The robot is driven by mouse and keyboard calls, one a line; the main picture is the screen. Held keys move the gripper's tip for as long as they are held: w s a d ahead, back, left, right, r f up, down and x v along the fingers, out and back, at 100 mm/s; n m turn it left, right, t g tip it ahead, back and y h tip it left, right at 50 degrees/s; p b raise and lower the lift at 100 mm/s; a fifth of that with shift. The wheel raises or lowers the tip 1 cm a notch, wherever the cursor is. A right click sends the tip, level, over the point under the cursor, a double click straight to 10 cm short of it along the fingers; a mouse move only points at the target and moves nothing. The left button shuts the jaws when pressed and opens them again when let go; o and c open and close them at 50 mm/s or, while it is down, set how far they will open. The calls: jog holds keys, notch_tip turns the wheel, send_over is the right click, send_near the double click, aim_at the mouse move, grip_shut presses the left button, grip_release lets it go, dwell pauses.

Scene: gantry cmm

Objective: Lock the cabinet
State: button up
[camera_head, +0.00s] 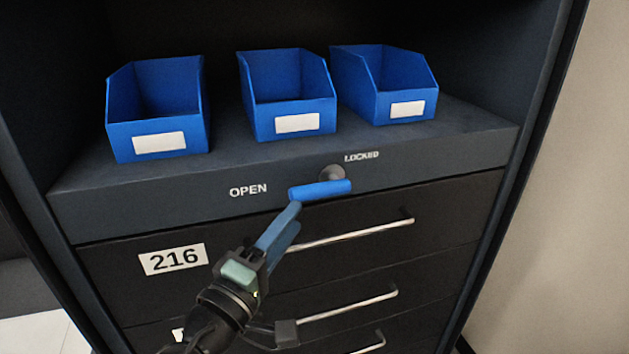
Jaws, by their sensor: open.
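The dark cabinet (145,205) has a lock with a blue lever handle (322,190) and a round grey hub (332,172) on its upper front panel. The handle lies nearly level, its right end slightly higher, below and between the white words OPEN (248,190) and LOCKED (361,156). My gripper (293,215) has blue fingers and is open and empty. Its tips point up and right, close below the handle's left end. I cannot tell whether they touch it.
Three blue bins (158,108) with blank white labels stand on the shelf above the lock. Drawers with silver bar handles (345,233) lie below, behind my gripper. A 216 plate (172,259) is at left. A pale wall (570,200) stands at right.

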aim_at(309, 199)
jog(key=p+x, duration=0.1)
jog(key=x, duration=0.7)
jog(key=shift+w+d+p, duration=0.1)
jog(key=shift+w+p, duration=0.1)
jog(key=shift+p, duration=0.2)
grip_shut()
dwell(0.9)
